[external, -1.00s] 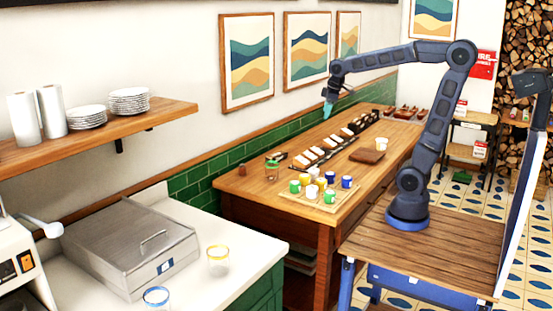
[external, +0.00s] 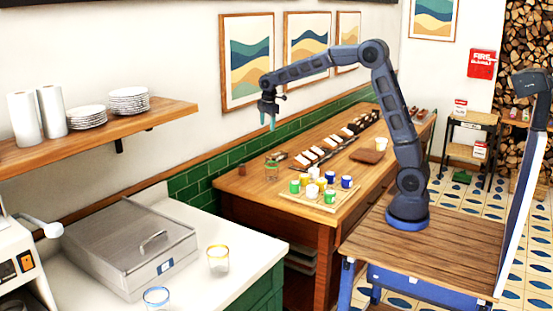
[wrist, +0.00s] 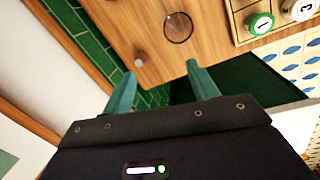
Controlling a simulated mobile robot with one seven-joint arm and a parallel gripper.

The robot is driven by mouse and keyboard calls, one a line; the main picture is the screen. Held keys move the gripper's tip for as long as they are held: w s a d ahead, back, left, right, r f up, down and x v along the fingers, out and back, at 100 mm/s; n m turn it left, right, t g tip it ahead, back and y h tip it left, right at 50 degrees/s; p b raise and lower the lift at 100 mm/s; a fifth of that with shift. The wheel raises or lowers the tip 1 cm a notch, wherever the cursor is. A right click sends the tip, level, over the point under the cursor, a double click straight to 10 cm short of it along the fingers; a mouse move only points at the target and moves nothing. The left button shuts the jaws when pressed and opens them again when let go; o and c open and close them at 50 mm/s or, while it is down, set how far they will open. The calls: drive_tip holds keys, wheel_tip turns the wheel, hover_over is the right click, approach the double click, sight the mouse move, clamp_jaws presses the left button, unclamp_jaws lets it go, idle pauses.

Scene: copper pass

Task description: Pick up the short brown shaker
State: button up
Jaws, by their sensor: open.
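The short brown shaker (external: 242,170) is a small dark brown cylinder standing on the wooden counter (external: 255,188), near its left end by the green tiles. In the wrist view it shows from above as a small round top (wrist: 139,63), close to the left fingertip in the picture. My gripper (external: 269,122) points down, well above the counter and slightly right of the shaker in the external view. Its two teal fingers (wrist: 161,70) are apart with nothing between them. Nothing hides the shaker.
A clear glass jar (external: 272,171) stands right of the shaker; it also shows in the wrist view (wrist: 178,27). A wooden tray (external: 290,192) holds several coloured cups. The tiled wall (external: 190,182) runs close behind the shaker. The counter edge is near it.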

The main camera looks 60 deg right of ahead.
sight(242, 169)
drive_tip(key=w+a+f+n, duration=0.1)
drive_tip(key=w+f, duration=0.3)
drive_tip(key=f, duration=0.1)
drive_tip(key=w+a+f+n, duration=0.1)
drive_tip(key=w+f+n, duration=0.1)
drive_tip(key=w+f, duration=0.3)
drive_tip(key=w+a+f+n+g, duration=0.1)
drive_tip(key=w+a+f+n, duration=0.1)
drive_tip(key=w+f, duration=0.2)
drive_tip(key=shift+w+f+h, duration=0.15)
drive_tip(key=shift+w+f, duration=0.05)
drive_tip(key=shift+f, duration=0.3)
drive_tip(key=shift+w+f+h, duration=0.15)
drive_tip(key=shift+f, duration=0.3)
drive_tip(key=shift+w+d+f, duration=0.1)
drive_tip(key=shift+d+f, duration=0.05)
drive_tip(key=shift+f, duration=1.65)
drive_tip(key=shift+d+f, duration=0.15)
drive_tip(key=shift+f, duration=1.7)
drive_tip(key=shift+w+d+f, duration=0.1)
drive_tip(key=shift+d+f, duration=0.05)
drive_tip(key=shift+f, duration=1.65)
drive_tip(key=shift+c, duration=0.5)
drive_tip(key=c, duration=1)
